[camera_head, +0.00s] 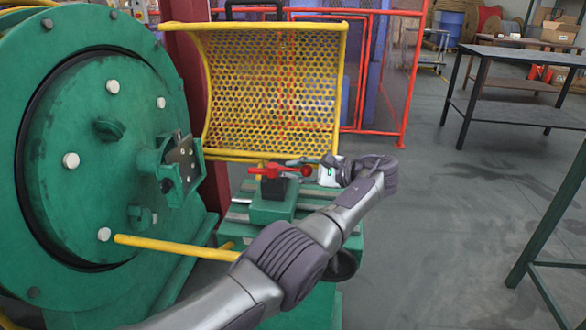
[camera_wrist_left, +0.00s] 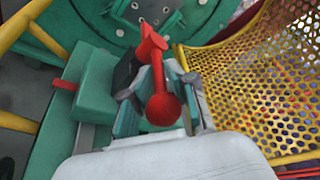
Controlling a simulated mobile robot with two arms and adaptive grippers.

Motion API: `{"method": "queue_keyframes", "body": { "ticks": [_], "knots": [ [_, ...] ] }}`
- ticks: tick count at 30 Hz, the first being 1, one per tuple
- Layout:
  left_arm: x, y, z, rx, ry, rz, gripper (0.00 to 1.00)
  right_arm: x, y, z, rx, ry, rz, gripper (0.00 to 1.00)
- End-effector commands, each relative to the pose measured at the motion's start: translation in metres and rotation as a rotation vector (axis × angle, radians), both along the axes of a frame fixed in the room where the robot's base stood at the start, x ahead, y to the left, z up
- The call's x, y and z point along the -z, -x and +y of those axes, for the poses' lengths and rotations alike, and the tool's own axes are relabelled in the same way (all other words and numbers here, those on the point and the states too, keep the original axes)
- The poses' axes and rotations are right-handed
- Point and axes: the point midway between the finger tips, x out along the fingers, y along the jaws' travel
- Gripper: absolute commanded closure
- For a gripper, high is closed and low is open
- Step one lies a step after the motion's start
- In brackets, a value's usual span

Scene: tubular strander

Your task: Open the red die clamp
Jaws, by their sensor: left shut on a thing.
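The red die clamp (camera_head: 272,171) sits on a green block of the machine bed. Its red arm points to the right in the head view and ends in a ball knob (camera_head: 306,171). In the left wrist view the knob (camera_wrist_left: 163,109) and the red arm behind it stand between the fingers. My left gripper (camera_head: 308,163) reaches in from the right side of the clamp and is shut on its handle near the knob. The fingers (camera_wrist_left: 166,95) flank the handle in the left wrist view. The exact contact is partly hidden. My right gripper is not in view.
A large green disc housing (camera_head: 85,150) stands at left. A yellow mesh guard (camera_head: 270,85) rises behind the clamp. A yellow bar (camera_head: 175,248) runs in front. Dark tables (camera_head: 515,110) stand at right, with open floor between.

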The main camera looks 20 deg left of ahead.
Motion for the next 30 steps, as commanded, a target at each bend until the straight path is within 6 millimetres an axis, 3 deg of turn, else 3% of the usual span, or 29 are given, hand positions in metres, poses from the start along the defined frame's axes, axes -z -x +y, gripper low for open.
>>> {"method": "queue_keyframes", "body": {
  "ticks": [12, 13, 15, 26, 30],
  "knots": [
    [0.001, 0.000, -0.004, 0.003, 0.004, -0.001, 1.00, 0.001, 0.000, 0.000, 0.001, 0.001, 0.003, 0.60],
    [0.000, 0.000, -0.004, 0.003, 0.004, -0.002, 0.72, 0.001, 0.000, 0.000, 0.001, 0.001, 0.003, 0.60],
    [0.000, 0.000, -0.004, 0.003, 0.002, -0.002, 0.63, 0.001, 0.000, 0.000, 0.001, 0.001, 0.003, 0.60],
    [-0.001, 0.000, -0.001, -0.001, 0.000, -0.003, 0.63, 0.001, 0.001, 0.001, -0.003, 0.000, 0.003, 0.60],
    [-0.014, 0.000, -0.001, -0.001, 0.000, -0.007, 0.63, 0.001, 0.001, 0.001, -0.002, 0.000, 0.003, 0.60]
  ]
}}
